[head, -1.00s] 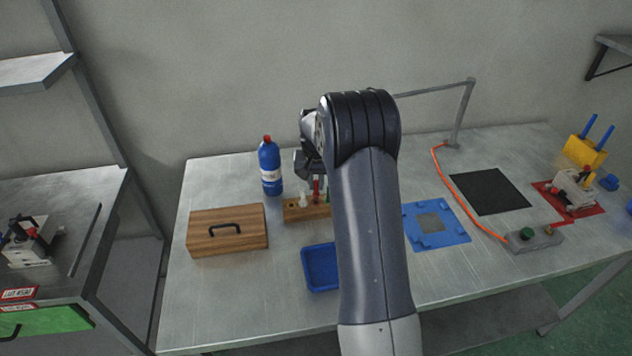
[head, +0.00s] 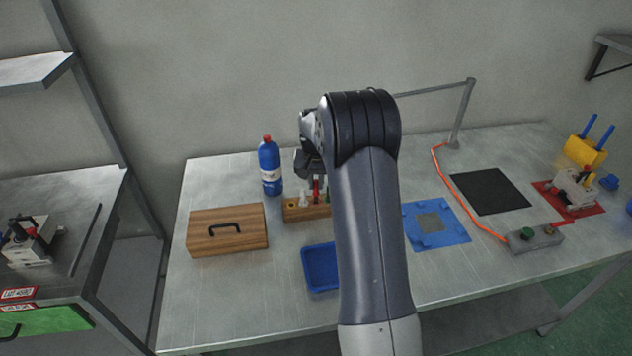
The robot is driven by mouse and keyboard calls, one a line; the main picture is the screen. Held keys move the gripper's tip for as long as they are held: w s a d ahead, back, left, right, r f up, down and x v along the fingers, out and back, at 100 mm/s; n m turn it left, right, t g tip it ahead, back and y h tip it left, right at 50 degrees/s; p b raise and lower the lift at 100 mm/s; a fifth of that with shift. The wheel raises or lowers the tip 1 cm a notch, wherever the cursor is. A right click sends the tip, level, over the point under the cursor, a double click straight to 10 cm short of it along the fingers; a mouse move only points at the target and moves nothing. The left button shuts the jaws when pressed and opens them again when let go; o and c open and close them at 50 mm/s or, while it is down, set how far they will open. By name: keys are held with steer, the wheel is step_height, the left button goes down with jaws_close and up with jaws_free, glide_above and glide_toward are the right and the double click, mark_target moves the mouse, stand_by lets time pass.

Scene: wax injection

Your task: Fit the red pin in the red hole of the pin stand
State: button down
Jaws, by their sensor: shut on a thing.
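The wooden pin stand (head: 293,214) is on the table, left of my forearm, which hides its right end. A white pin (head: 304,198) and a bit of a green one (head: 327,196) show at the stand. The red pin (head: 316,190) is upright just over the stand's top, its upper end at my gripper (head: 316,177). My gripper points down and is shut on the red pin. My arm hides part of the gripper. I cannot tell from this view whether the pin's lower end is inside the red hole.
A blue bottle (head: 270,168) with a red cap stands close behind and left of the stand. A wooden box with a black handle (head: 228,242) is to the left. A blue tray (head: 319,268) lies in front. A blue plate (head: 452,236) and black mat (head: 490,192) lie right.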

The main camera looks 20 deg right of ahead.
mark_target(316, 193)
steer(key=shift+f+b, duration=1.05)
steer(key=shift+f, duration=0.5)
steer(key=c, duration=1.3)
jaws_free()
steer(key=shift+c, duration=0.2)
steer(key=shift+r, duration=0.15)
step_height(316, 193, up, 10)
steer(key=s+b, duration=0.1)
steer(key=shift+a+r, duration=0.25)
steer(key=shift+s, duration=0.1)
steer(key=f, duration=0.7)
steer(key=w+f+p, duration=0.1)
steer(key=f, duration=0.2)
steer(key=shift+d+f, duration=0.25)
steer(key=shift+f, duration=0.05)
steer(key=shift+w, duration=0.1)
